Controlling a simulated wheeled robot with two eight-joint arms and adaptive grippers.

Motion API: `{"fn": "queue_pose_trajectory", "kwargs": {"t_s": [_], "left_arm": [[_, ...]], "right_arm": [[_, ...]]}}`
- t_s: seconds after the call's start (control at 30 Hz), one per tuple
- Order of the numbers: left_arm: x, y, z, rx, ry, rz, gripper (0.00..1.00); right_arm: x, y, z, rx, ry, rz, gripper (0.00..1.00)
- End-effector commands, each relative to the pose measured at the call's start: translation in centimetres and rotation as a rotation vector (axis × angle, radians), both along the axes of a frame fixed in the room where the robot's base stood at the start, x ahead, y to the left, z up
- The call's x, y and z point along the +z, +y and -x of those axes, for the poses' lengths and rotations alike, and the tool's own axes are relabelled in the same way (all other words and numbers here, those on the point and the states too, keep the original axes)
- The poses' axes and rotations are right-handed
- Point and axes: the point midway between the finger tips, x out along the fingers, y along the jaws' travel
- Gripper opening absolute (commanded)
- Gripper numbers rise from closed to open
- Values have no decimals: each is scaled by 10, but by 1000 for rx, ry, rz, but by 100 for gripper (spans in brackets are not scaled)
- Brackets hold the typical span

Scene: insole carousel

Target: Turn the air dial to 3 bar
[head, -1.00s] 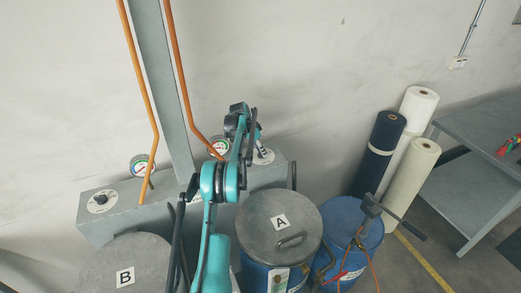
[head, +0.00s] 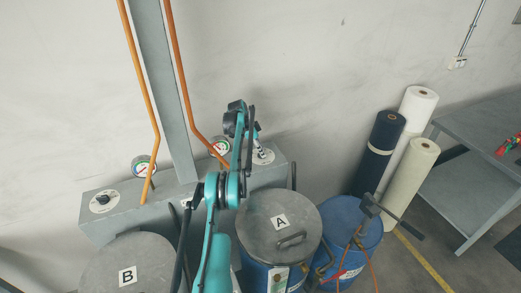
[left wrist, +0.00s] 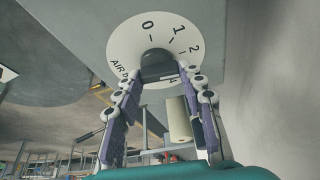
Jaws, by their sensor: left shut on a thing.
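The air dial (left wrist: 125,45) is a round white plate marked 0, 1, 2 and partly "AIR b…" in the left wrist view. A 4 shows partly beside the knob; the 3 is hidden behind a finger. Its dark knob (left wrist: 157,64) sits at the centre. My left gripper (left wrist: 158,76) is shut on the knob, one finger on each side. In the head view the dial (head: 265,157) is on the right end of the grey box, with my left gripper (head: 258,141) at it. I cannot read the pointer's setting. My right gripper is not in view.
A second dial (head: 103,201) is at the box's left end. Two gauges (head: 143,166) (head: 220,146) stand by orange pipes. Below are lidded drums A (head: 260,225) and B (head: 105,265) and a blue drum (head: 345,215). Rolls (head: 412,170) and a grey table (head: 470,190) are right.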

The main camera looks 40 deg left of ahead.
Motion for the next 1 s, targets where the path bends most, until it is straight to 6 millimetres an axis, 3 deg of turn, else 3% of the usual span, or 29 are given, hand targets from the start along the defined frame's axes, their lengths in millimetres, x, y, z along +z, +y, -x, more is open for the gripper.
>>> {"fn": "queue_pose_trajectory", "kwargs": {"t_s": [0.03, 0.07, 0.13, 0.47, 0.8, 1.0], "left_arm": [[0, 1, 1, 0, 2, -1, 10], [0, 1, 1, 0, 1, -1, 42], [0, 1, 1, 1, 1, 0, 60], [2, 1, 1, 1, 0, 0, 60], [49, 13, 17, 2, 1, -1, 60], [67, 17, 23, 1, 1, 0, 60]], "right_arm": [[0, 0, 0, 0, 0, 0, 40], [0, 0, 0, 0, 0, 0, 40], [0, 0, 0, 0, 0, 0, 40], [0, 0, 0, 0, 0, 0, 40], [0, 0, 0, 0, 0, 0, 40], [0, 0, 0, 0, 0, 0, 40]]}}
